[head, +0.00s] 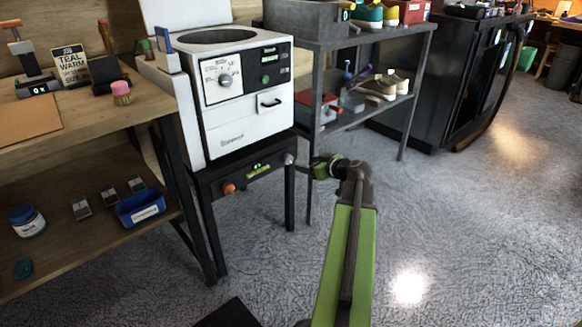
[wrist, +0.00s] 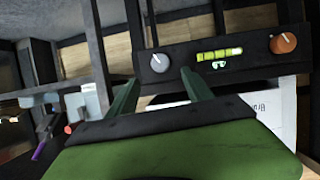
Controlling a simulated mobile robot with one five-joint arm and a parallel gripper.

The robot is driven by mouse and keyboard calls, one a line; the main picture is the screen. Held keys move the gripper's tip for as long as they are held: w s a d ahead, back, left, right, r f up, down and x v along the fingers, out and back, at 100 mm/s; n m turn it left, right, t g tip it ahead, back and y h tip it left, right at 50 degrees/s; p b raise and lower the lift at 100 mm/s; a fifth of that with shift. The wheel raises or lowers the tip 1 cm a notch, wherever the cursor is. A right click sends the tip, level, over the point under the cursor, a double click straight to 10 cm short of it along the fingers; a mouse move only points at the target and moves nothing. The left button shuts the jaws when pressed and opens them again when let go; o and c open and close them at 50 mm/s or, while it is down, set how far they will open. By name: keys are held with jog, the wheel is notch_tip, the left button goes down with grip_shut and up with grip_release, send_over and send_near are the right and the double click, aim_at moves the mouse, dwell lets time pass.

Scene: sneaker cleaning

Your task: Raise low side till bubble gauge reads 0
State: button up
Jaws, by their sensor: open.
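A white machine (head: 245,100) stands on a black stand (head: 209,190). The stand's front bar carries an orange knob (head: 228,188) at the left, a lit green bubble gauge (head: 259,169) in the middle and a grey knob (head: 289,158) at the right. In the wrist view the order is reversed: grey knob (wrist: 160,61), gauge (wrist: 220,54), orange knob (wrist: 284,43). The gauge's palest segment is at its orange-knob end there; its small symbol is unreadable. My gripper (head: 311,166) is open and empty, its fingertips (wrist: 160,77) spread on either side of the grey knob's line, apparently short of it.
A wooden bench (head: 85,135) with a blue bin (head: 141,208) on its lower shelf stands to the left. A metal shelf (head: 360,118) with shoes stands close behind my gripper to the right. The grey floor (head: 470,230) is clear to the right and front.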

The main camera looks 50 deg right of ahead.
aim_at(290, 161)
jog(key=b+x, duration=0.3)
jog(key=x, duration=0.6)
jog(key=shift+w+f, duration=0.25)
jog(key=shift+w, duration=0.05)
jog(key=shift+w+f, duration=0.1)
jog(key=shift+w, duration=0.4)
grip_shut()
